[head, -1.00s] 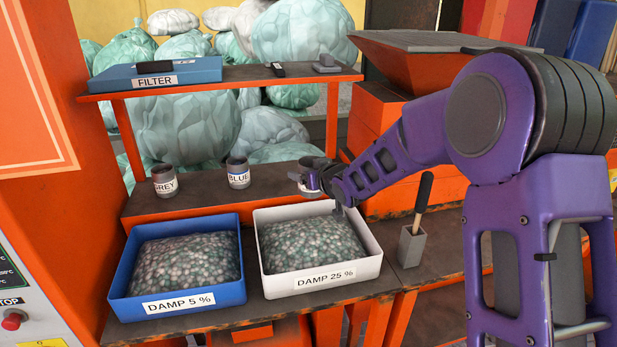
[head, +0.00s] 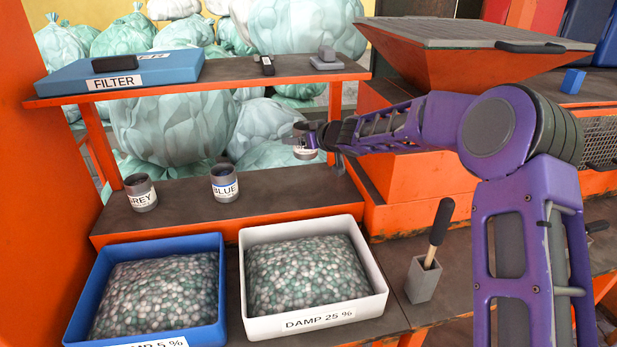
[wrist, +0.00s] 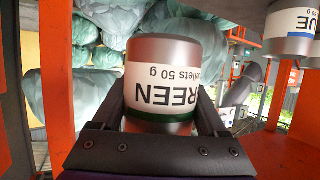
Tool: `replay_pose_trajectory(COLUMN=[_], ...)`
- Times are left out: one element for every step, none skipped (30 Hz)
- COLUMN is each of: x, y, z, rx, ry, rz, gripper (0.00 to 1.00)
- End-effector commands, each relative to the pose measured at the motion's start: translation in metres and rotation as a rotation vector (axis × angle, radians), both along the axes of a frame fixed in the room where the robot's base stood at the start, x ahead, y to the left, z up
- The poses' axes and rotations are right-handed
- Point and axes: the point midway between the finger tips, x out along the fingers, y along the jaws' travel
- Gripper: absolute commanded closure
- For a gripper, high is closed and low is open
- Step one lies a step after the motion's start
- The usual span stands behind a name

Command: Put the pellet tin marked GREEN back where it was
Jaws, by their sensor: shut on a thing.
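The tin marked GREEN (wrist: 165,75) fills the middle of the wrist view, grey with a white label that reads upside down there. My gripper (wrist: 163,112) is shut on it, one finger on each side. In the head view the tin (head: 303,142) is held in the air above the right end of the lower ledge (head: 270,198), below the upper shelf's level. My gripper (head: 320,140) reaches it from the right. The BLUE tin (head: 224,184) and the GREY tin (head: 140,193) stand on the ledge to its left. BLUE also shows in the wrist view (wrist: 293,32).
The upper shelf (head: 230,72) bears a blue FILTER box (head: 130,72) and small dark items. A blue tray (head: 222,290) and a white tray (head: 384,285) of pellets stand in front. The ledge right of BLUE is clear. An orange hopper (head: 440,70) stands at right.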

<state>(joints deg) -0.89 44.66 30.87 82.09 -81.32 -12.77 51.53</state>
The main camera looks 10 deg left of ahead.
Motion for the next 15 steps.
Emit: replay_pose_trajectory(x=[0.0, 0.0, 0.0, 0.0, 0.0, 0.0, 0.0, 0.0, 0.0, 0.0, 0.0, 0.0, 0.0, 0.0, 0.0], y=[0.0, 0.0, 0.0, 0.0, 0.0, 0.0, 0.0, 0.0, 0.0, 0.0, 0.0, 0.0, 0.0, 0.0, 0.0], z=[-0.01, -0.015, -0.023, -0.028, -0.034, -0.041, -0.045, -0.05, -0.054, -0.057, -0.059, -0.061, -0.061, -0.062, -0.064], rx=[0.0, 0.0, 0.001, 0.001, 0.0, 0.001, 0.0, 0.0, 0.0, 0.0, -0.001, 0.0, 0.0, 0.0, 0.001], ry=[0.002, 0.002, 0.002, 0.002, 0.002, 0.002, 0.002, 0.002, 0.001, 0.001, 0.001, 0.0, 0.0, 0.0, 0.001], rz=[0.001, 0.001, 0.0, 0.0, 0.001, 0.0, 0.001, 0.001, 0.0, 0.0, 0.0, 0.0, 0.0, 0.0, 0.001], gripper=[0.82, 0.82, 0.82, 0.82, 0.82, 0.82, 0.82, 0.82, 0.82, 0.82, 0.82, 0.82, 0.82, 0.82, 0.82])
